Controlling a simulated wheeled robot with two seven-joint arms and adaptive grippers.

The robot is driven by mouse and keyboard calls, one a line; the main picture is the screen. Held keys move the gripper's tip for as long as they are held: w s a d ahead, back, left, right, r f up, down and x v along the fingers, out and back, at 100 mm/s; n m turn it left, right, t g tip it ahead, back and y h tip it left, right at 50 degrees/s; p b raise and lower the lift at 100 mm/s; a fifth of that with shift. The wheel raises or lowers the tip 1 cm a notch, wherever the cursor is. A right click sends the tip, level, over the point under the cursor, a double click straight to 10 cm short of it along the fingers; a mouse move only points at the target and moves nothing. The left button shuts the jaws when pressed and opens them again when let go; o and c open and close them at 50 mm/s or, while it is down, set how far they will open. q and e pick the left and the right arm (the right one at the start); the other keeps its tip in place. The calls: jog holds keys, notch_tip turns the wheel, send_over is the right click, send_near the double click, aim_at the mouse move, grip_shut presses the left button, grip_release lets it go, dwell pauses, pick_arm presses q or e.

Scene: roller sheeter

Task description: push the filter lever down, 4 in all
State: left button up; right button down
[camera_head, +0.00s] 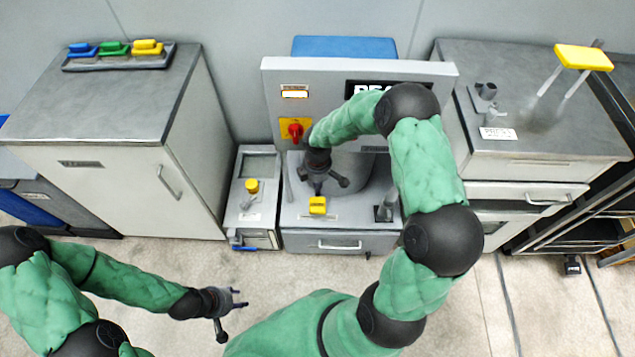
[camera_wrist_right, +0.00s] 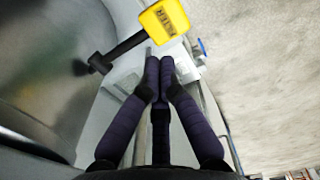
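The filter lever is a black bar with a yellow lettered handle (camera_wrist_right: 165,20), seen at the top of the right wrist view. A yellow handle (camera_head: 317,204) shows on the front of the centre machine in the head view, below my right gripper. My right gripper (camera_head: 322,188) points down over that machine. In the wrist view its fingertips (camera_wrist_right: 160,66) are together with nothing visible between them, just short of the yellow handle and apart from it in the picture. Contact in depth cannot be told. My left gripper (camera_head: 232,312) is open and empty above the floor.
A grey cabinet (camera_head: 120,195) with blue, green and yellow handles on top stands at left. A small unit (camera_head: 250,200) with a yellow knob is beside the centre machine. A red knob (camera_head: 295,130) is on its panel. A yellow-handled machine (camera_head: 583,58) stands at right.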

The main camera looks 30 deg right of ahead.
aim_at(318, 202)
pick_arm(q)
notch_tip(318, 202, down, 4)
jog(key=b, duration=0.3)
pick_arm(e)
notch_tip(318, 202, down, 9)
jog(key=shift+f, duration=0.1)
pick_arm(q)
jog(key=shift+r, duration=0.1)
